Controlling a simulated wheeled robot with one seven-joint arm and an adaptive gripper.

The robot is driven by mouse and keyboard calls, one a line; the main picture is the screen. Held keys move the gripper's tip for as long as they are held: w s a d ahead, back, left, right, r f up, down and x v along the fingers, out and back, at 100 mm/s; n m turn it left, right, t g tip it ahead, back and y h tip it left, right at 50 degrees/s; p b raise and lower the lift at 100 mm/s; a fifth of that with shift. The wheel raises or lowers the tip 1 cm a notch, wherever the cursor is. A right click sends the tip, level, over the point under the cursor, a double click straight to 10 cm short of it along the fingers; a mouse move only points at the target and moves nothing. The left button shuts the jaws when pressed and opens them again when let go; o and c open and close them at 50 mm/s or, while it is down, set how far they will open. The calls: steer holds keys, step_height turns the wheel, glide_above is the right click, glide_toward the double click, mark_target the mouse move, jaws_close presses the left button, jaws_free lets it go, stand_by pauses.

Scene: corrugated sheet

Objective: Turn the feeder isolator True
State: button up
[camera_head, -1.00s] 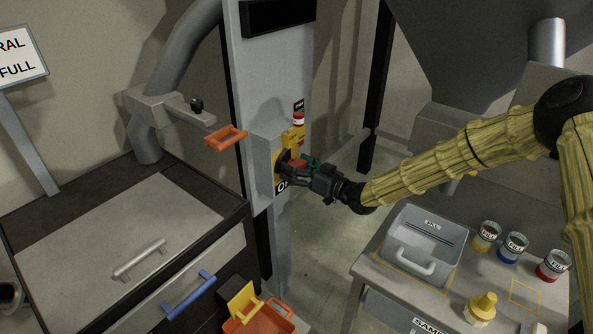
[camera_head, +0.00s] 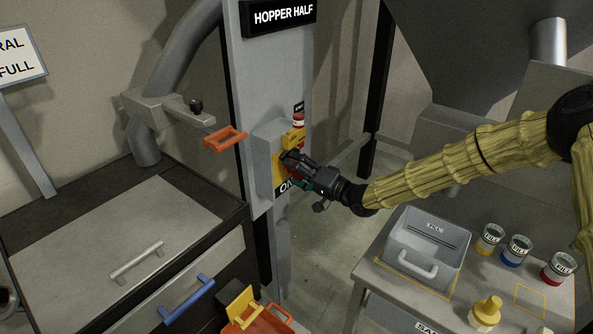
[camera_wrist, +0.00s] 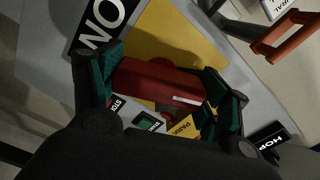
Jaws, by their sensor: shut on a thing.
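The feeder isolator is a grey box (camera_head: 264,160) on the pale column, with a yellow plate (camera_head: 278,172) and an ON label (camera_head: 286,186) low on its face. In the wrist view its red handle (camera_wrist: 155,82) lies across between my two green-padded fingers, over the yellow plate (camera_wrist: 180,35). My gripper (camera_wrist: 166,86) is shut on this handle. In the head view my gripper (camera_head: 292,160) is at the box's front and hides most of the handle.
A sign above reads HOPPER HALF (camera_head: 283,16). A red button (camera_head: 298,119) sits just above the isolator, and an orange frame (camera_head: 225,138) juts out left. Below right, a table holds a grey bin (camera_head: 425,240) and several FILL pots (camera_head: 515,249).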

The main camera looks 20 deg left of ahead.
steer(key=shift+w+m, duration=0.1)
steer(key=shift+m, duration=1.9)
steer(key=o, duration=1)
steer(key=v, duration=1.2)
steer(key=shift+d, duration=0.15)
